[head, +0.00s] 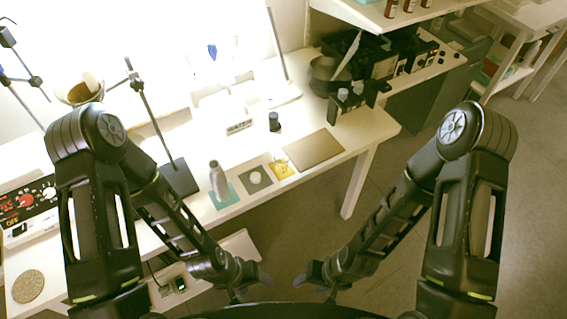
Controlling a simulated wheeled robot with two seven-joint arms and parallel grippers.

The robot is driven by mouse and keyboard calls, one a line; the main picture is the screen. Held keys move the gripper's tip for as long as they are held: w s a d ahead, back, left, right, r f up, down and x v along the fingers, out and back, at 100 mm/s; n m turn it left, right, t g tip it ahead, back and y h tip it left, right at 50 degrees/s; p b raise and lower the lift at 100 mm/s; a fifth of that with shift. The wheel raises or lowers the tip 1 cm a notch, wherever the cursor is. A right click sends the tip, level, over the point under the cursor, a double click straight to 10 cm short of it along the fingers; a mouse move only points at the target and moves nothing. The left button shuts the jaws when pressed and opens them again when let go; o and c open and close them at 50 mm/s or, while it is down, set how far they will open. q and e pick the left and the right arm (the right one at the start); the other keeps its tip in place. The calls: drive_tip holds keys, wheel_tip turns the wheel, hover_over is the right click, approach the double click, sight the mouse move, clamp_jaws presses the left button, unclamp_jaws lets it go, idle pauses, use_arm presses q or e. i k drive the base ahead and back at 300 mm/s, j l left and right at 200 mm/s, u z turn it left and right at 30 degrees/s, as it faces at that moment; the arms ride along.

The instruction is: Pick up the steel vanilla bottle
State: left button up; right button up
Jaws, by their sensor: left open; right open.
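A grey steel-looking bottle (218,181) stands upright on a teal square mat (230,199) near the front edge of the bench. Any vanilla label on it is too small to read. My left gripper (252,285) is open and empty, low in front of the bench, below and to the right of the bottle. My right gripper (314,287) is open and empty, just right of the left one and farther from the bottle. Neither gripper touches anything.
Right of the bottle are a grey mat (265,186) with a pale round item, a yellow mat (284,169) and a brown board (318,145). A stand with a dark base (178,180) is close left. A small dark bottle (274,123) stands behind. Dark racks (350,103) fill the back right.

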sight(217, 176)
drive_tip(key=k+l+z, duration=0.1)
drive_tip(key=l, duration=0.3)
drive_tip(key=k+l, duration=0.25)
drive_tip(key=l, duration=0.15)
drive_tip(key=k+l+z, duration=0.15)
drive_tip(key=l, duration=0.25)
